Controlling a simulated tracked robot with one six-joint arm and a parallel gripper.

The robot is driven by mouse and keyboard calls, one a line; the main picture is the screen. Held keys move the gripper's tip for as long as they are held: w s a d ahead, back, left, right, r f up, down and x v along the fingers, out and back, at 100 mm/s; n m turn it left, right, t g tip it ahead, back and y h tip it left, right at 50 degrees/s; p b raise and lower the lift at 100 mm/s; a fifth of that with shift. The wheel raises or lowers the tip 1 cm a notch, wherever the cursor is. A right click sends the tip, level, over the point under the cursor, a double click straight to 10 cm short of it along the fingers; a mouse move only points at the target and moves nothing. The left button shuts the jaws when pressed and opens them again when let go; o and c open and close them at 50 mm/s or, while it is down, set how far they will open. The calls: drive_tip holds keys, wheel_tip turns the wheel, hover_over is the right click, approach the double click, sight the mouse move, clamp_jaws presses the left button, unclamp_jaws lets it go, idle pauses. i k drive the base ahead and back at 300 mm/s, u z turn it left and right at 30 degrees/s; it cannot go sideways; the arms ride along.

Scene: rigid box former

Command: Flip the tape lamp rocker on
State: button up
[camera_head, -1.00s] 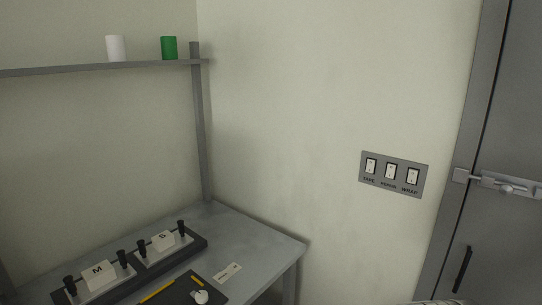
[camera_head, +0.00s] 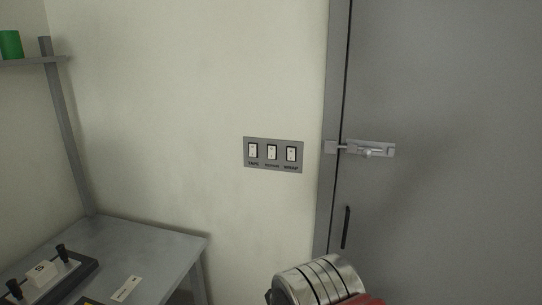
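A grey switch plate (camera_head: 273,167) is on the pale wall, left of the door frame, with three white rockers in a row. The tape rocker (camera_head: 253,150) is the leftmost, above the label TAPE. The middle rocker (camera_head: 272,152) has a label too small to read surely now, and the right rocker (camera_head: 291,154) is labelled WRAP. Whether each rocker is on or off is too small to tell. A silver and red part of my arm shows at the bottom, below the plate. My gripper's fingers are not in view.
A grey door (camera_head: 450,150) with a sliding bolt (camera_head: 367,149) and a dark handle (camera_head: 346,227) is on the right. A grey table (camera_head: 150,250) with a black fixture (camera_head: 70,280) stands at lower left. A shelf (camera_head: 30,61) holds a green cup (camera_head: 11,44).

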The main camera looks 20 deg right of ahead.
sight(252, 147)
drive_tip(key=k, duration=1.25)
drive_tip(key=i, duration=0.85)
drive_tip(key=u, duration=0.8)
drive_tip(key=i, duration=0.9)
drive_tip(key=u, duration=0.6)
